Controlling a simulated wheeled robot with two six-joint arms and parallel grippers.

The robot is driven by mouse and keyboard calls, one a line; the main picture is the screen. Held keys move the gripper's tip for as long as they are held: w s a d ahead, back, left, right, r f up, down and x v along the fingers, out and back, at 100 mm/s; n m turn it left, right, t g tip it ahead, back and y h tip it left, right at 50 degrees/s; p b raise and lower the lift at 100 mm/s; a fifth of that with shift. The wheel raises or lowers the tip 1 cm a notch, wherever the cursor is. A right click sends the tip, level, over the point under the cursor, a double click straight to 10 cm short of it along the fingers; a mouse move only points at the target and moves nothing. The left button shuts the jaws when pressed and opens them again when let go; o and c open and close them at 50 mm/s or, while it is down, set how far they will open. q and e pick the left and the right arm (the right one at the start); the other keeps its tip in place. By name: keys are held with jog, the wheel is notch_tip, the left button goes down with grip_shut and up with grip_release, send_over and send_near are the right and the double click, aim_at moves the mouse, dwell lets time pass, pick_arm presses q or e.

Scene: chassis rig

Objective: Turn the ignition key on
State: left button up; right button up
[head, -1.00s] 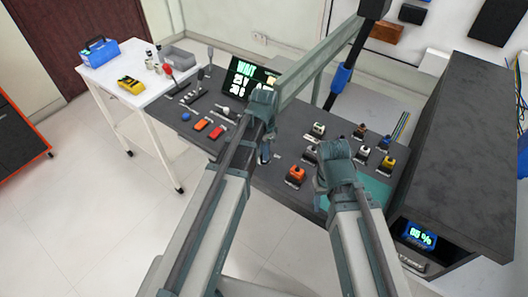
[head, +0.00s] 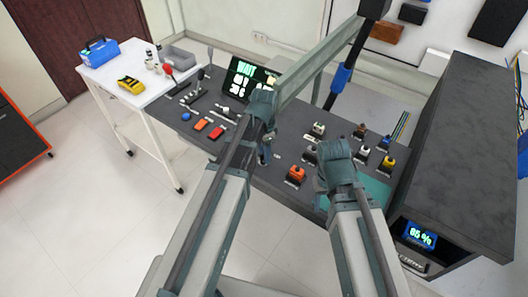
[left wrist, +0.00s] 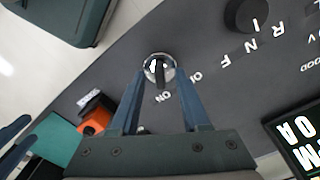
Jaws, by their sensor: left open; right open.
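The ignition key (left wrist: 160,69) shows in the left wrist view as a dark grip bar in a round silver switch on the dark panel. Its bar stands roughly upright in that view, its lower end towards the "ON" label (left wrist: 163,97); a second, partly hidden label lies to its right. My left gripper (left wrist: 160,80) is open, with one finger on each side of the key; I cannot tell if they touch it. In the head view my left gripper (head: 265,150) reaches down to the panel's middle. My right gripper (head: 335,150) is over the panel's right part, its fingers hidden.
A rotary knob (left wrist: 246,14) marked R, N, F and a lit screen (head: 247,78) are near the key. An orange button block (head: 295,174) and several other blocks stand right of my left gripper. A white side table (head: 130,78) stands at left.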

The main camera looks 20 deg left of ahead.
pick_arm(q)
jog(key=shift+r, duration=0.1)
pick_arm(e)
jog(key=shift+r, duration=0.15)
pick_arm(q)
notch_tip(320, 180, up, 14)
jog(key=p, duration=1.4)
pick_arm(e)
notch_tip(320, 180, up, 14)
jog(key=shift+f, duration=0.2)
pick_arm(q)
jog(key=shift+f, duration=0.25)
jog(key=s+d+n+y+b, duration=0.1)
jog(key=s+d+n, duration=0.5)
jog(key=s+d, duration=0.4)
jog(key=s, duration=0.4)
jog(key=shift+s+d+f, duration=0.25)
jog(key=shift+s+f, duration=0.05)
pick_arm(e)
jog(key=shift+f, duration=0.45)
